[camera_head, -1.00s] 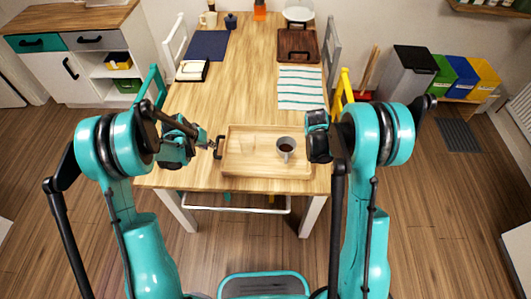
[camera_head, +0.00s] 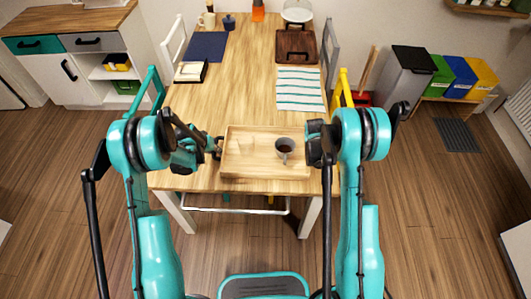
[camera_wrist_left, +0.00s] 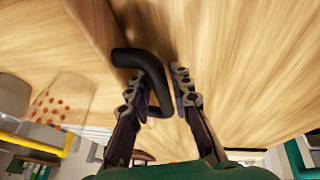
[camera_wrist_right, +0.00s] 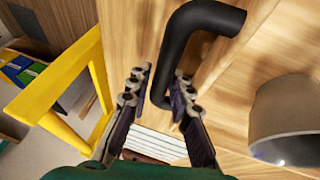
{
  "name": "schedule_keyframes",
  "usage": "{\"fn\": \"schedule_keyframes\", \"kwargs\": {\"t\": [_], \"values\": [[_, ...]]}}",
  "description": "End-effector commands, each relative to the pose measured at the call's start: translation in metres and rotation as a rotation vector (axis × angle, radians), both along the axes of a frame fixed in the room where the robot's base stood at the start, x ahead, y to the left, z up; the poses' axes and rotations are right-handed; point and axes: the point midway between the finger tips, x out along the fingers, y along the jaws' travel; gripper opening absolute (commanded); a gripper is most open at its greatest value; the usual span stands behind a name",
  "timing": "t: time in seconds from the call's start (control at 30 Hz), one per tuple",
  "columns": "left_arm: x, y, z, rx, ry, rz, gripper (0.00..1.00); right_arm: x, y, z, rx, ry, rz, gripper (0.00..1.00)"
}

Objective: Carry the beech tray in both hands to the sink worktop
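The beech tray (camera_head: 233,168) lies near the front edge of the wooden table. It carries a grey mug (camera_head: 284,146) of dark liquid and a faint clear glass (camera_head: 245,146); in the left wrist view the glass (camera_wrist_left: 62,98) has reddish dots. My left gripper (camera_head: 214,147) is at the tray's left end. Its fingers (camera_wrist_left: 160,92) are apart, with the black left handle (camera_wrist_left: 150,65) between them. My right gripper (camera_wrist_right: 158,90) is also open, with the right black handle (camera_wrist_right: 178,45) between its fingers. The wrist hides that handle in the head view.
A striped cloth (camera_head: 300,90), dark brown tray (camera_head: 296,47), blue mat (camera_head: 207,46) and framed item (camera_head: 191,72) lie farther back. A yellow chair (camera_head: 345,88) stands right, a teal chair (camera_head: 152,88) left. The table's middle is clear.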

Motion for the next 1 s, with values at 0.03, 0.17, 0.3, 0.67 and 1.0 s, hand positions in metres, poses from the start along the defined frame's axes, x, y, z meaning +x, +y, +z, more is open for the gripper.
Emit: {"fn": "schedule_keyframes", "kwargs": {"t": [0.03,0.17,0.3,0.67,1.0], "values": [[0.0,0.0,0.0,0.0,0.0,0.0,0.2,0.0,0.0,0.0,0.0,0.0,0.0,0.2],[0.0,0.0,0.0,0.0,0.0,0.0,0.0,0.0,0.0,0.0,0.0,0.0,0.0,0.0],[0.0,0.0,0.0,0.0,0.0,0.0,0.0,0.0,0.0,0.0,0.0,0.0,0.0,0.0],[0.0,0.0,0.004,0.0,-0.001,0.0,0.0,0.0,0.0,0.004,0.0,-0.001,0.0,0.0],[0.0,0.0,0.031,0.0,-0.001,0.0,0.0,0.0,0.0,0.03,0.0,-0.001,0.0,0.0]]}}
